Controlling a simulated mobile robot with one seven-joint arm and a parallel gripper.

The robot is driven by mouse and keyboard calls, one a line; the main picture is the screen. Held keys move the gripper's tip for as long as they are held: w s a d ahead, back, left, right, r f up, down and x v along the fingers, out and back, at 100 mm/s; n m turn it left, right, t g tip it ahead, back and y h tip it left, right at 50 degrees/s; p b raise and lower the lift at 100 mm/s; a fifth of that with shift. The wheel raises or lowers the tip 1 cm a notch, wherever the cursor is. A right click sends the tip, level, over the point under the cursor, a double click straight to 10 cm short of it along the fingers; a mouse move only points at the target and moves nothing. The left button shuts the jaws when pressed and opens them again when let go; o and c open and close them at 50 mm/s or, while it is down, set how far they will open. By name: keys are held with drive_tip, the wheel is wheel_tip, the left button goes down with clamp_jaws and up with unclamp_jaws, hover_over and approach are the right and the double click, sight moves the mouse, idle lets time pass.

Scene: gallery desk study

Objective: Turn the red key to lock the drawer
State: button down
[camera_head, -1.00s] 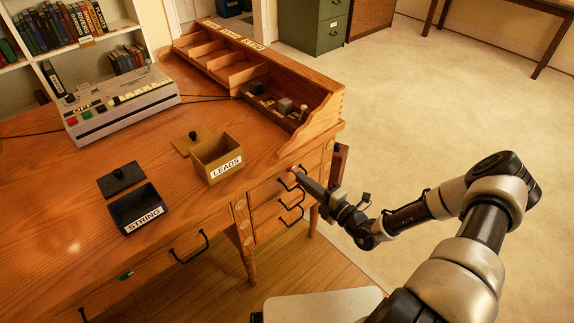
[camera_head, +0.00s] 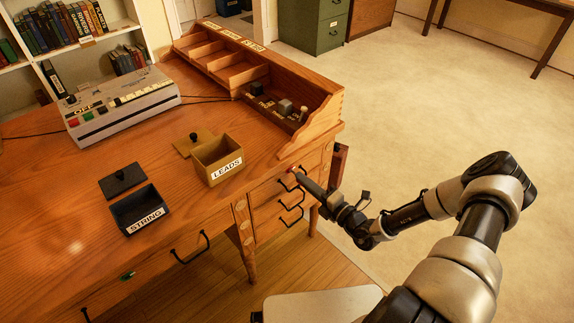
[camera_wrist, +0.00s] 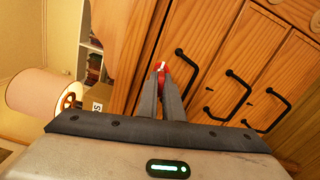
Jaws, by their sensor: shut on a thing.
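The red key (camera_wrist: 161,69) shows in the wrist view between the tips of my gripper (camera_wrist: 164,77), at the front of the desk. My gripper's two fingers are shut on it. In the head view, the red key (camera_head: 291,170) is a small red spot at the tip of my gripper (camera_head: 297,174), by the top drawer (camera_head: 270,190) of the right-hand stack. That drawer appears closed. The fingers hide most of the key, and the keyhole cannot be seen.
Black drawer handles (camera_wrist: 228,104) stick out close to my gripper. A LEADS box (camera_head: 218,160) and a STRING box (camera_head: 140,210) stand open on the desk, with lids beside them. A grey machine (camera_head: 120,103) stands at the back left.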

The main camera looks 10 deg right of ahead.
drive_tip(key=shift+n, duration=0.3)
drive_tip(key=n+p, duration=0.1)
drive_tip(key=n, duration=0.2)
idle(0.3)
drive_tip(key=shift+n+p, duration=0.35)
drive_tip(key=shift+n, duration=1.15)
